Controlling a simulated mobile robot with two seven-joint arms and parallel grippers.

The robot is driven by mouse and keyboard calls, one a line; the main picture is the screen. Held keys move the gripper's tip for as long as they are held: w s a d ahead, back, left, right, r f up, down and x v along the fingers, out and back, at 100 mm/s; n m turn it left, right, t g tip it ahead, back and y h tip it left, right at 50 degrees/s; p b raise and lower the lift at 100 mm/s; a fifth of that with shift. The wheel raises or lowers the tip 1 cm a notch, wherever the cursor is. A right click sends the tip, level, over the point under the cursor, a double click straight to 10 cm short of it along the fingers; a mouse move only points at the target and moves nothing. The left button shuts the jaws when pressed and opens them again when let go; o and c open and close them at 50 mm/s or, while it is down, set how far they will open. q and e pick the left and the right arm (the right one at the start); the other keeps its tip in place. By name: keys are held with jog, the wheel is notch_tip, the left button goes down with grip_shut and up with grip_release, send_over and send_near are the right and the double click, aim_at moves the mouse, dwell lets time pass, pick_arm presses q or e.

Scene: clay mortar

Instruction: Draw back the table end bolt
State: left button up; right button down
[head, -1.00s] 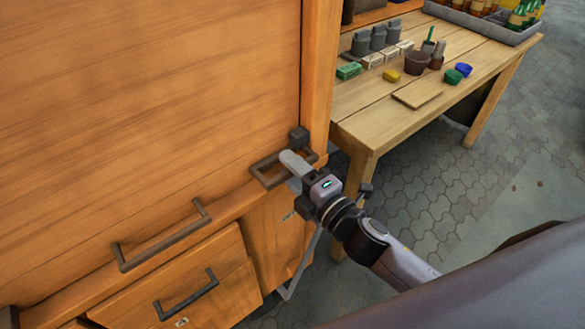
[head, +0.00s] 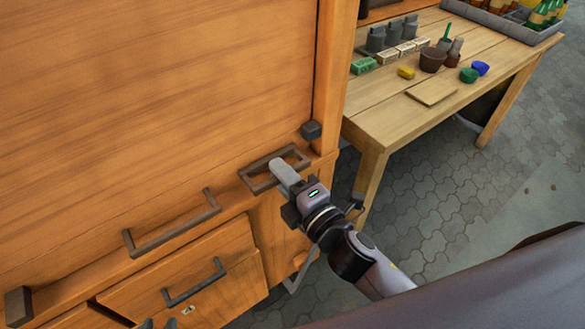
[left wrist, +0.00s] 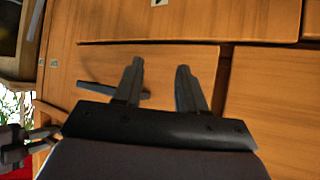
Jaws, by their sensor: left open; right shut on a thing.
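A dark rectangular loop handle (head: 255,184), seemingly that of the table end bolt, lies on the front of the wooden cabinet near its right corner. My right gripper (head: 284,172) is shut on this loop handle, with its grey finger inside the loop. A dark block (head: 311,130) sits on the corner post just above and right of the handle, apart from it. My left gripper (head: 160,323) barely shows at the bottom edge of the head view. In the left wrist view (left wrist: 158,82) it is open and empty in front of the drawers.
Below are a long bar handle (head: 172,228) and a drawer with a dark handle (head: 194,285). Another dark block (head: 18,306) is at the far left. A wooden table (head: 400,125) with pots and blocks stands right of the cabinet. Paved floor (head: 440,210) lies clear beside it.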

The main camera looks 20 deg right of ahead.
jog(key=shift+s+a, duration=0.15)
jog(key=shift+a, duration=0.05)
jog(key=c, duration=1.1)
grip_release()
jog(key=shift+a, duration=0.1)
jog(key=shift+o, duration=0.2)
jog(key=b+v, duration=0.1)
jog(key=v, duration=0.6)
